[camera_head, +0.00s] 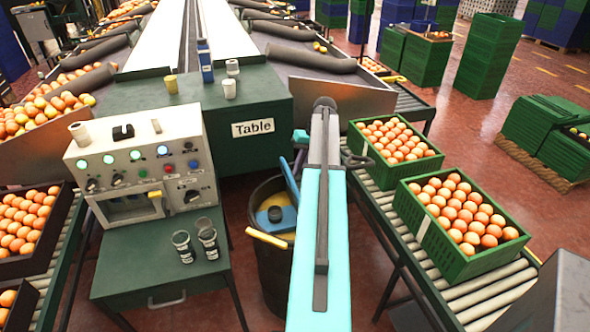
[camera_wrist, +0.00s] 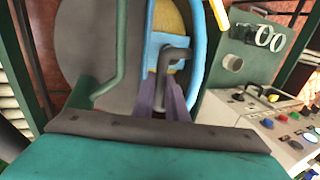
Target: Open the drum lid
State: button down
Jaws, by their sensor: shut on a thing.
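The black drum (camera_head: 268,285) stands on the floor between the control table and the roller conveyor in the head view. A blue bar-like piece (camera_head: 289,178) leans up at its top, with blue and yellow parts (camera_head: 275,213) in its mouth. In the wrist view, my gripper (camera_wrist: 166,100) is shut on a dark bent handle (camera_wrist: 175,58) in front of a blue piece (camera_wrist: 200,55). Which of these parts is the lid is hard to tell. A large grey round surface (camera_wrist: 92,45) shows to the left.
The control box (camera_head: 140,170) and two cups (camera_head: 195,246) stand on the green table left of the drum. Green crates of oranges (camera_head: 455,265) sit on the roller conveyor to the right. A yellow bar (camera_head: 266,239) juts out at the drum's rim.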

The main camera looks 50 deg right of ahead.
jog(key=shift+s+f, duration=0.15)
jog(key=shift+f, duration=0.15)
jog(key=c, duration=1.8)
grip_release()
jog(key=shift+o, duration=0.2)
jog(key=shift+r, duration=0.1)
jog(key=shift+w+d, duration=0.1)
jog(key=shift+w, duration=0.1)
jog(key=shift+r, duration=0.2)
jog(key=b+v, duration=0.2)
jog(key=v, duration=1.1)
jog(key=shift+s+r, duration=0.15)
jog(key=shift+r, duration=0.05)
